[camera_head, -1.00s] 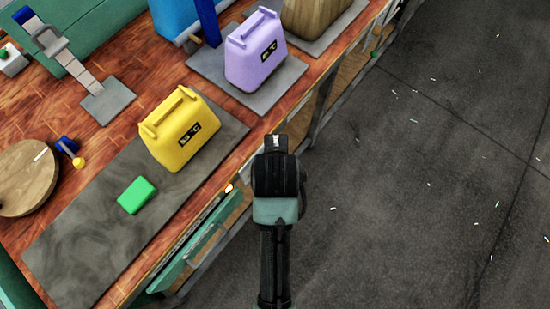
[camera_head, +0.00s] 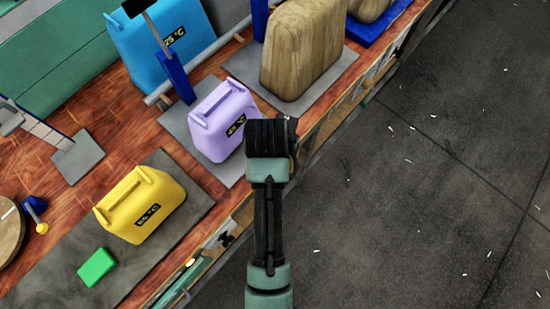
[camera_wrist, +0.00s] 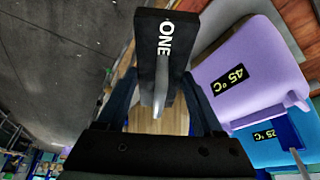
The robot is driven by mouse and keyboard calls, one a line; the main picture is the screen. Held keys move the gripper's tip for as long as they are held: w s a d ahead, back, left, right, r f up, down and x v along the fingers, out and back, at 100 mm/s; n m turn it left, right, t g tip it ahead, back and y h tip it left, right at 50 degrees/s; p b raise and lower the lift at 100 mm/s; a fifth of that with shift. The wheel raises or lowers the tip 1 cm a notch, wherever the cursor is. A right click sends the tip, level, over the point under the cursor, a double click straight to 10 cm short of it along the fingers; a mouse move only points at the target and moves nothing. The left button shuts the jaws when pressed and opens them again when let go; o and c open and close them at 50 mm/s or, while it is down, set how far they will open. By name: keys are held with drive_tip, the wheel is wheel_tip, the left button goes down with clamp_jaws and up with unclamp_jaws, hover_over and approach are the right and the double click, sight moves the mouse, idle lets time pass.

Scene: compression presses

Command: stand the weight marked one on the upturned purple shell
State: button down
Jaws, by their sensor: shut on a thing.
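The weight (camera_wrist: 165,55) is a dark block with "ONE" in white letters, and it shows in the wrist view. My gripper (camera_wrist: 163,100) is shut on it, with one dark finger on each side. In the head view my gripper (camera_head: 272,135) is seen from above, just right of the purple shell; its fingers and the weight cannot be made out there. The purple shell (camera_head: 222,122) stands on a grey plate on the bench, with a handle bar and a "45 °C" label. It also shows in the wrist view (camera_wrist: 250,60), right of the weight and apart from it.
A yellow shell (camera_head: 140,205) and a green block (camera_head: 97,267) are on a dark mat at left. Bare floor (camera_head: 440,150) lies right of the bench.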

drive_tip(key=w+a+r+m+h+p, duration=0.1)
drive_tip(key=w+a+r+m+p, duration=0.4)
drive_tip(key=a+r, duration=0.9)
drive_tip(key=shift+w+a+r+g+h+p, duration=0.3)
drive_tip(key=shift+w+a+p, duration=0.65)
drive_tip(key=shift+w, duration=1.25)
drive_tip(key=shift+d+f, duration=0.1)
